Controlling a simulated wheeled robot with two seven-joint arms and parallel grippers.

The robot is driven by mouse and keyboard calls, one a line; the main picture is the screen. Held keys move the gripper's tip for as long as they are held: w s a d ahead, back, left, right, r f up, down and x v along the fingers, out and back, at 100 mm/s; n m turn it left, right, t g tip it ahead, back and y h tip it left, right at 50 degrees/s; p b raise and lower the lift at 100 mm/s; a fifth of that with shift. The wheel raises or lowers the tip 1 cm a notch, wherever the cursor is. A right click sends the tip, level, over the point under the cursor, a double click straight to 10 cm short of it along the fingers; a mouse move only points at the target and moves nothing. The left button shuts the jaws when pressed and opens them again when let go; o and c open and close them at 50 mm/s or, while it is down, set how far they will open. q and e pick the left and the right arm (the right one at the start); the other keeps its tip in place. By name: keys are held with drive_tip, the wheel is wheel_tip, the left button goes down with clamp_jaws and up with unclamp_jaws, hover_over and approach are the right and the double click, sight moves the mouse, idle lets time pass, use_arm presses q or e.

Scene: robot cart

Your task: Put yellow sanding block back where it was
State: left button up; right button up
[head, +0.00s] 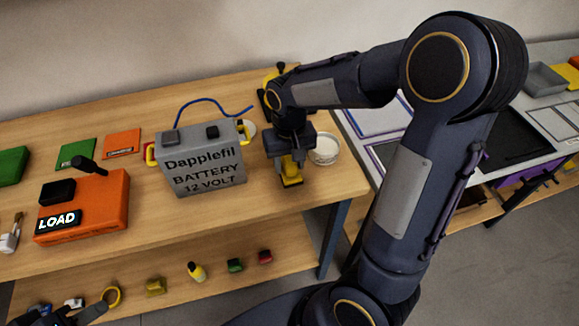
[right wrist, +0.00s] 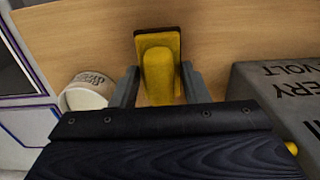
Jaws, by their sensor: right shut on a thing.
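The yellow sanding block (head: 291,178) is at the right part of the wooden bench top, just right of the grey battery. My right gripper (head: 290,168) points down and is shut on it. In the right wrist view, the block (right wrist: 159,68) sits between the two grey fingers of the gripper (right wrist: 160,86), with its dark-edged base over the wood. I cannot tell whether the base touches the bench. My left gripper (head: 80,314) shows only in part at the bottom left of the head view, and its jaws are unclear.
The battery (head: 203,165) stands close left of my right gripper. A white round tub (head: 324,150) is close on its right. An orange LOAD box (head: 100,207) stands further left. Several small items lie on the lower shelf (head: 215,290). A grey-white table (head: 420,130) adjoins at right.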

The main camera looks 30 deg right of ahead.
sight(289, 170)
drive_tip(key=shift+s+f, duration=0.1)
drive_tip(key=shift+f, duration=1.15)
drive_tip(key=shift+f, duration=0.1)
drive_tip(key=shift+f, duration=0.15)
drive_tip(key=o, duration=1)
